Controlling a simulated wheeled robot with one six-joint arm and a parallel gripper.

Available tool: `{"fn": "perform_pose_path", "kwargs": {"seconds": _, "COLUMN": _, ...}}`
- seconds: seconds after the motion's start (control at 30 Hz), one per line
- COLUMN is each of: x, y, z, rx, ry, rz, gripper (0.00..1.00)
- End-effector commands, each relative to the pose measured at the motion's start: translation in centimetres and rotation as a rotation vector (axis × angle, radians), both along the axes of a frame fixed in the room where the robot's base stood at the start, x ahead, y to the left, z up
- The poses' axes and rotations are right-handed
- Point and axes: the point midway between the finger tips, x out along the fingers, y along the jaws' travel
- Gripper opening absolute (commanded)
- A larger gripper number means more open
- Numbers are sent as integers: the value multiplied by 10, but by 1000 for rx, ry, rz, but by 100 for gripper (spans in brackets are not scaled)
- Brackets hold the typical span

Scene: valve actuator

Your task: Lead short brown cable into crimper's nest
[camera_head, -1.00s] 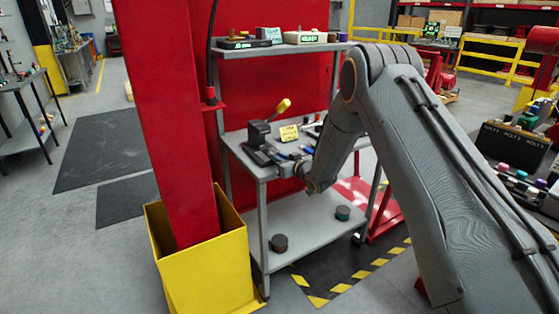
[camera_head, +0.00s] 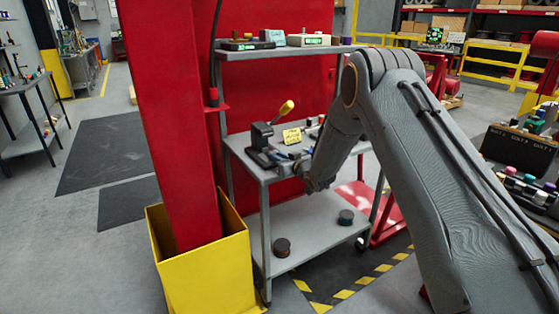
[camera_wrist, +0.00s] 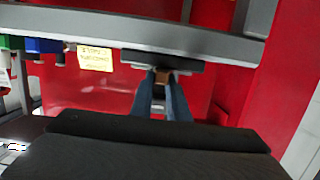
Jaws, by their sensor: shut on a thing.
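The crimper (camera_head: 262,136) is a dark grey tool with a yellow-knobbed lever (camera_head: 287,107) raised, at the left of the cart's middle shelf. In the wrist view a dark grey part, likely the crimper (camera_wrist: 160,59), lies straight ahead of my fingers. My gripper (camera_wrist: 162,80) has two blue-grey fingers, shut on a small brown piece, the short brown cable (camera_wrist: 161,76), at their tips. The tips appear very close to the dark part; whether the cable is inside the nest I cannot tell. In the head view my arm partly hides my gripper (camera_head: 284,157), beside the crimper base.
A yellow note (camera_head: 292,136) stands right of the crimper. Green and blue items (camera_wrist: 40,45) show at left in the wrist view. The cart's upper shelf (camera_head: 290,49) holds boxes and displays. A red post in a yellow guard (camera_head: 205,270) stands left of the cart.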

Motion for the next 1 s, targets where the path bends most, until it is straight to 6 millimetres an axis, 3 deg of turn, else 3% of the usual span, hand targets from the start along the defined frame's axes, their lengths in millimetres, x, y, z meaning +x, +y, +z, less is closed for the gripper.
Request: {"fn": "perform_pose_path", "kwargs": {"seconds": 1.0, "x": 19, "y": 13, "z": 0, "rx": 1, "ry": -1, "rz": 0, "gripper": 0}}
